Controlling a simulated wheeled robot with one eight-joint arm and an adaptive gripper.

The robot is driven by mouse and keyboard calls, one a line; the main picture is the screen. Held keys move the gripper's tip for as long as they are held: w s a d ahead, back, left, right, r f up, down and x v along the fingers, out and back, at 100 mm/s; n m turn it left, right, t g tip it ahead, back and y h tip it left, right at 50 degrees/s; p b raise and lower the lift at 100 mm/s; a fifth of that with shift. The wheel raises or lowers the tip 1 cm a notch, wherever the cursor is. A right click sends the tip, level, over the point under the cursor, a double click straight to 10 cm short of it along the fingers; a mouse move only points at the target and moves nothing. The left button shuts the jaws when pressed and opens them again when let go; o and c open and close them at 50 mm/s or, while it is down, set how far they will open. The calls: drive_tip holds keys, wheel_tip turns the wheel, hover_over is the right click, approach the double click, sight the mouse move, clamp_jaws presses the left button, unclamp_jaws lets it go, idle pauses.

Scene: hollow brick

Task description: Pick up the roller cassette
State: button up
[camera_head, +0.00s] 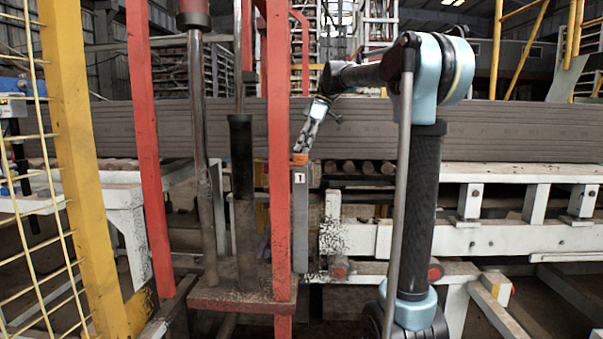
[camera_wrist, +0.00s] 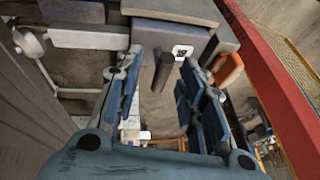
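The roller cassette appears to be the tall grey box (camera_head: 300,205) with a "1" label and an orange part at its top, standing upright behind a red post in the head view. In the wrist view a grey body (camera_wrist: 150,28) with a white label lies just beyond the fingertips. A dark cylinder (camera_wrist: 163,72) juts out from it between the fingers, and an orange loop (camera_wrist: 228,68) is at its right. My gripper (camera_wrist: 160,68) is open, its blue-padded fingers apart with nothing clamped. In the head view my gripper (camera_head: 304,143) is just above the orange top; contact cannot be told.
Red posts (camera_head: 281,120) stand close to the cassette's left, with a dark upright cylinder (camera_head: 243,200) beyond. A red beam (camera_wrist: 270,75) runs along the wrist view's right side. A white roller frame (camera_head: 480,238) is at right. Long grey stacked slabs (camera_head: 520,130) lie behind.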

drive_tip(key=shift+a+f, duration=0.1)
drive_tip(key=shift+f, duration=0.15)
drive_tip(key=shift+c, duration=0.5)
clamp_jaws()
